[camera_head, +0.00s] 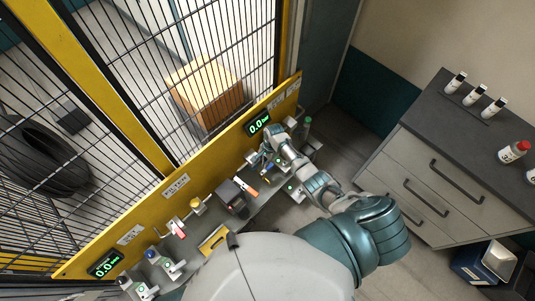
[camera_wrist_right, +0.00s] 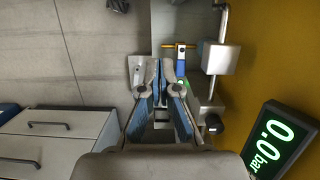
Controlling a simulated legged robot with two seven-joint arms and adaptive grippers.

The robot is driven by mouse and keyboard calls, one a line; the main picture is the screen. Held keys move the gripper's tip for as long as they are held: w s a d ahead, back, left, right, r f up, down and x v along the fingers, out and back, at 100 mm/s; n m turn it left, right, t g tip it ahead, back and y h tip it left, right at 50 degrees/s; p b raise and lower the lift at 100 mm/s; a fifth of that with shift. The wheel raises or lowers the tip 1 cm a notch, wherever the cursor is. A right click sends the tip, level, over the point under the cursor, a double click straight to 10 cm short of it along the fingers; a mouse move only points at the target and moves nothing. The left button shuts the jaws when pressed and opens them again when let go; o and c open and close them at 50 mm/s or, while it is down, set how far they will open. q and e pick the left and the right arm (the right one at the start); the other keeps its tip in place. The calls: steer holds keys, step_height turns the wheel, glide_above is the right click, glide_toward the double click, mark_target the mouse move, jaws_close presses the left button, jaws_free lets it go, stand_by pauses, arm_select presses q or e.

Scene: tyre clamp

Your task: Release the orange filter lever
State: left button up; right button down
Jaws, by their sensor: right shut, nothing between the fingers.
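In the wrist view an orange-yellow crossbar lever (camera_wrist_right: 180,46) sits on top of a blue fitting (camera_wrist_right: 181,62). My right gripper (camera_wrist_right: 160,68) is shut and empty, with its blue-padded fingertips together just left of the blue fitting. In the head view my right gripper (camera_head: 264,157) is over the far right end of the yellow panel's shelf and partly covers the fittings there. An orange and white lever (camera_head: 246,188) lies beside a dark box to its left. I cannot tell for sure which of these is the filter lever. My left gripper is not in view.
The yellow panel (camera_head: 150,205) carries pressure displays, one reading 0.0 (camera_head: 259,124). A red-tipped lever (camera_head: 177,229) and several fittings stand further left on the shelf. A metal block with a pipe (camera_wrist_right: 220,58) stands right of the gripper. A drawer cabinet (camera_head: 430,180) is at right.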

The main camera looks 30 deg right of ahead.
steer(key=v, duration=0.4)
steer(key=shift+w+d+r+p, duration=0.1)
steer(key=shift+d+r+p, duration=0.1)
steer(key=shift+d+p, duration=0.15)
steer(key=shift+a, duration=0.2)
